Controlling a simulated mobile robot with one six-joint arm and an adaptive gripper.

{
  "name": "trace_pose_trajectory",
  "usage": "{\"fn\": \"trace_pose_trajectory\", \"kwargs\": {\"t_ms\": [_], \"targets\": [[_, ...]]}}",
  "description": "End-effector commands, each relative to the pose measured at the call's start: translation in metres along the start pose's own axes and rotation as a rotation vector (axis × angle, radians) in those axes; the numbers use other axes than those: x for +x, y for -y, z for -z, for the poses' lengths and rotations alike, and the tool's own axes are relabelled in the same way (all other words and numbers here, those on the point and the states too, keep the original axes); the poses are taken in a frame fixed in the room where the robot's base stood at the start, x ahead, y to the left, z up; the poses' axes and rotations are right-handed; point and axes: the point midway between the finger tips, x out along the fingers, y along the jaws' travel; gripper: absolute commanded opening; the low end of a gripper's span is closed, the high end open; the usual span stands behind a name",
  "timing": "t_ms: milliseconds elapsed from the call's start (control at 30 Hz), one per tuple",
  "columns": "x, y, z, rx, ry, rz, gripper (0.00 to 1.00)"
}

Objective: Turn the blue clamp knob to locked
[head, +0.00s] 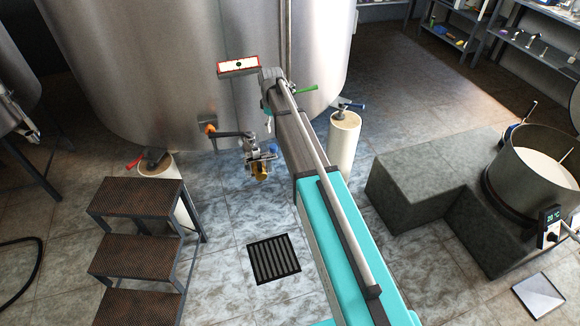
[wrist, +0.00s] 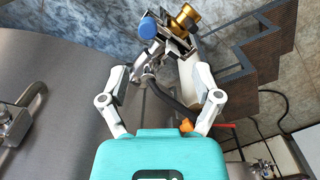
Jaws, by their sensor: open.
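The blue clamp knob (head: 273,148) sits on a metal clamp beside a brass-coloured fitting (head: 261,171), at the end of the pipe from the big steel tank. In the wrist view the blue knob (wrist: 148,28) and the brass fitting (wrist: 184,18) are near the top. My gripper (wrist: 160,82) is open and empty, its white fingers spread with the clamp and pipe beyond them. The knob is past the fingertips, apart from them. In the head view my gripper (head: 268,124) is partly hidden by my arm, above the knob. I cannot tell the knob's locked mark.
The steel tank (head: 170,75) fills the back. An orange-tipped valve handle (head: 210,129) is left of the clamp. Dark steps (head: 135,240) stand left, a white post (head: 343,145) right, and a stone block (head: 430,190) farther right. A floor drain (head: 274,259) lies in open floor below.

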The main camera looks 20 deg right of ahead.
Motion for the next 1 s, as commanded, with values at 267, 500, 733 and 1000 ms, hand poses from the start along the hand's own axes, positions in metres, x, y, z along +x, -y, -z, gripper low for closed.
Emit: {"fn": "trace_pose_trajectory", "kwargs": {"t_ms": [267,500,733,1000], "targets": [[-0.004,0.031,-0.03,0.101,0.0,0.0,0.82],[-0.007,0.055,-0.054,0.189,0.0,0.0,0.82],[-0.01,0.078,-0.076,0.272,0.0,0.0,0.82],[-0.013,0.104,-0.103,0.371,0.0,0.0,0.82]]}}
